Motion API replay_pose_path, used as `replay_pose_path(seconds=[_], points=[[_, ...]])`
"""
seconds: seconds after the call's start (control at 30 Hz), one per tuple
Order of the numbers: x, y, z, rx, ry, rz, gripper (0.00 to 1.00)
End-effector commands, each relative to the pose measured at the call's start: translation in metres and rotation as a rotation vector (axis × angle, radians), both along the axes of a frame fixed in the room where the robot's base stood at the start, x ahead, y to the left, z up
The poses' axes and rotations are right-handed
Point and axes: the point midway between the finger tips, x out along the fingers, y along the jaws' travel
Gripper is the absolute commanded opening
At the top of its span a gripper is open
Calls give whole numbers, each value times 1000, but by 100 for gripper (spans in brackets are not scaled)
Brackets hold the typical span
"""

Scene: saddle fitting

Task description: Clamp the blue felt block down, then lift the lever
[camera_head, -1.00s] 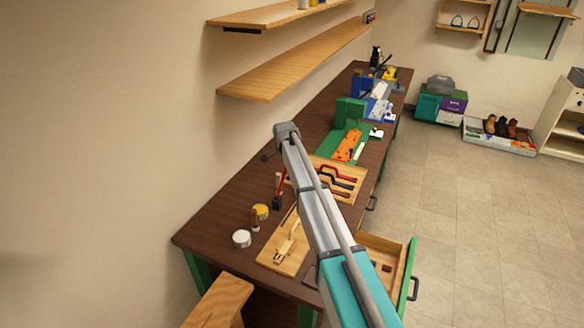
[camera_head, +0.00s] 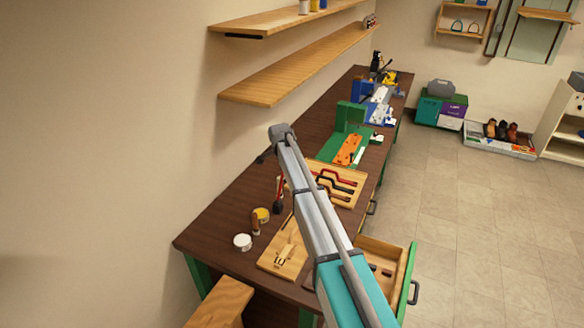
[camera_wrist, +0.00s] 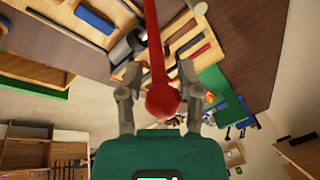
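In the wrist view my gripper (camera_wrist: 160,80) has its two grey fingers apart, one on each side of a red lever (camera_wrist: 155,45) with a round red knob. Gaps show between fingers and lever; whether either finger touches it I cannot tell. A blue block (camera_wrist: 95,16), likely the felt block, lies on a light wooden board at the upper left. A dark and silver part (camera_wrist: 126,45) sits between it and the lever. In the head view the red lever (camera_head: 280,186) stands up from a black base on the bench; my gripper is mostly hidden behind my arm.
The dark bench (camera_head: 225,215) runs along the wall beneath shelves (camera_head: 290,68). A white tin (camera_head: 242,242) and a yellow tin (camera_head: 262,214) stand near the lever. A tool board (camera_head: 347,198) lies beyond it. A green-fronted drawer (camera_head: 408,278) is open at the right.

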Motion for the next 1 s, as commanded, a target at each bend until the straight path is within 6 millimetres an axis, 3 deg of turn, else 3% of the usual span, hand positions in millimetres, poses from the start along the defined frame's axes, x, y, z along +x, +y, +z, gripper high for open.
replay_pose_path(seconds=[0.37, 0.67, 0.8, 1.0], points=[[0, -1, 0, -1, 0, 0, 54], [-15, 3, 11, 12, 16, 26, 54], [-33, 2, 13, 17, 30, 60, 54], [-86, -33, -8, -23, 71, 182, 54]])
